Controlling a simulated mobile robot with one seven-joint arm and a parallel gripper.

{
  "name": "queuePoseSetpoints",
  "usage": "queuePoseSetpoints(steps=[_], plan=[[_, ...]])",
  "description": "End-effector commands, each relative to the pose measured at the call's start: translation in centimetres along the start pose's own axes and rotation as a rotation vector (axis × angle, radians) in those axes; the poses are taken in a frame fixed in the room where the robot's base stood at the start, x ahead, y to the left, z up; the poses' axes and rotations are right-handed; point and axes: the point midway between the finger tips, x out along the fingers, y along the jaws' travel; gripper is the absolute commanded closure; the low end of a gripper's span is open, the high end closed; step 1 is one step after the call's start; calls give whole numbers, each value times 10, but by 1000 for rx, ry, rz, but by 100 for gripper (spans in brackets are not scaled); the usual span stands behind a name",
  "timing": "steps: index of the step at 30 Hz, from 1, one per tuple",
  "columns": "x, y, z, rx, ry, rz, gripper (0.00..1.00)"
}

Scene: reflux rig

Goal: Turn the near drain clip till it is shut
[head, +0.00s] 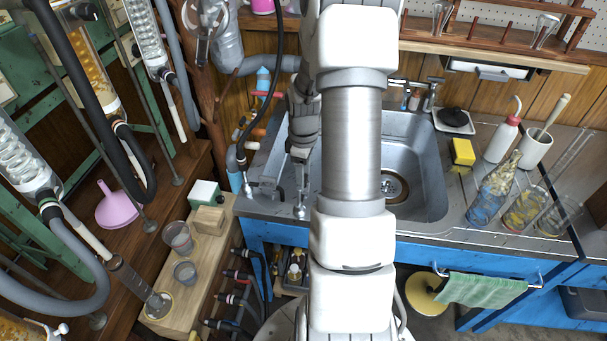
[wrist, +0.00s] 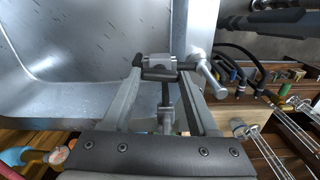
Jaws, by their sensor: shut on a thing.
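In the wrist view the drain clip (wrist: 160,68) is a small grey metal block with a rounded bar, at the sink's rim. A silver lever with a round end (wrist: 213,82) sticks out at its right. My gripper (wrist: 160,77) has one finger on each side of the clip and is shut on it. In the head view my gripper (head: 300,158) hangs over the sink's left rim, partly hidden by my arm. I cannot tell from these views how far the clip is turned.
The steel sink (head: 425,165) is to the right of my gripper. A black hose (head: 265,110) hangs close to its left. Glass beakers (head: 178,237) stand on a wooden bench at the left. A yellow sponge (head: 462,152) and bottles stand right of the sink.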

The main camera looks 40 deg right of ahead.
Motion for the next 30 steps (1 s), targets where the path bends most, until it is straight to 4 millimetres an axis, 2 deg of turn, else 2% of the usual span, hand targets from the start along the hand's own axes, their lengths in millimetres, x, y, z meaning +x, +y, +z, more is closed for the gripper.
queuePoseSetpoints(steps=[30], plan=[[-1,0,-1,929,1,1,96]])
